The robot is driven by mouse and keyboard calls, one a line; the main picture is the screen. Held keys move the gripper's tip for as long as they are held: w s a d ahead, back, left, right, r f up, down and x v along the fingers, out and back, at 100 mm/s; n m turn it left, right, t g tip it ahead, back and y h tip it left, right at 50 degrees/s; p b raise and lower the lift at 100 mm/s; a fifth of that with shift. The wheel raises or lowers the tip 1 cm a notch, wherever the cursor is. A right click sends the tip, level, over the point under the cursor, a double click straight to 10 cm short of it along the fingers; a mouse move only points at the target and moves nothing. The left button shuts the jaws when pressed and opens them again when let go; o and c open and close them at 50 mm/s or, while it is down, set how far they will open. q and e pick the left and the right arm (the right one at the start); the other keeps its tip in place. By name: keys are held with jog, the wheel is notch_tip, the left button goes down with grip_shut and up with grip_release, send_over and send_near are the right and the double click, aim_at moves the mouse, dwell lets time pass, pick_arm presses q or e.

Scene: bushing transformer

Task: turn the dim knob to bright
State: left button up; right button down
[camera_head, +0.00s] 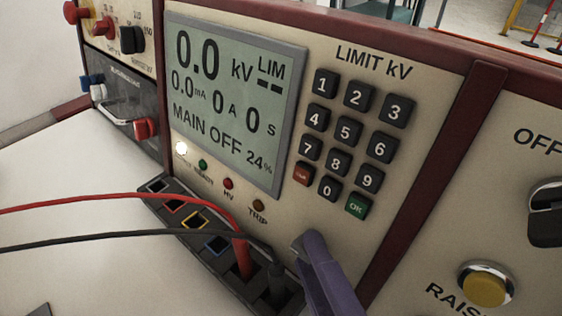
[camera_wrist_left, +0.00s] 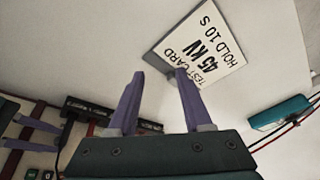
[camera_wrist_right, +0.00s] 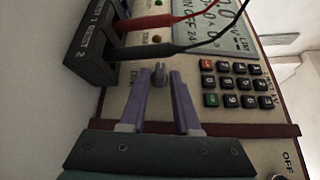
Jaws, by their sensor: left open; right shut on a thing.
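The dim knob (camera_wrist_right: 159,72) is a small grey knob on the cream panel, beside a printed label, in the right wrist view. My right gripper (camera_wrist_right: 160,80) has its purple fingers on either side of the knob and is shut on it. In the head view the purple fingers of my right gripper (camera_head: 314,245) hide the knob. The grey display (camera_head: 235,100) reads 0.0 kV, MAIN OFF and 24%. My left gripper (camera_wrist_left: 160,74) is open and empty in the left wrist view, away from the panel.
A keypad (camera_head: 350,140) is above the right gripper. Red (camera_head: 130,197) and black (camera_head: 130,234) leads plug into the socket strip (camera_head: 215,240) beside it. A yellow button (camera_head: 486,288) is at right. A test card (camera_wrist_left: 200,48) reads 45 kV, hold 10 s.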

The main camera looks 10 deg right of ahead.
pick_arm(q)
notch_tip(320, 180, down, 3)
jog(key=shift+r+b, duration=0.1)
jog(key=shift+b, duration=0.9)
pick_arm(e)
jog(key=shift+f+m+t+h, duration=0.3)
jog(key=shift+f+m+t, duration=0.05)
jog(key=shift+m+t, duration=0.35)
pick_arm(q)
jog(key=shift+d+f+b, duration=0.15)
jog(key=shift+f+b, duration=0.2)
jog(key=shift+f, duration=0.05)
pick_arm(e)
jog(key=shift+m, duration=0.3)
jog(key=shift+r+t, duration=0.1)
jog(key=shift+t, duration=0.2)
jog(key=c, duration=0.9)
grip_release()
jog(key=shift+o, duration=0.2)
jog(key=shift+s, duration=0.1)
jog(key=s, duration=0.8)
jog(key=shift+s+f, duration=0.25)
jog(key=shift+f, duration=0.05)
jog(key=shift+s, duration=0.7)
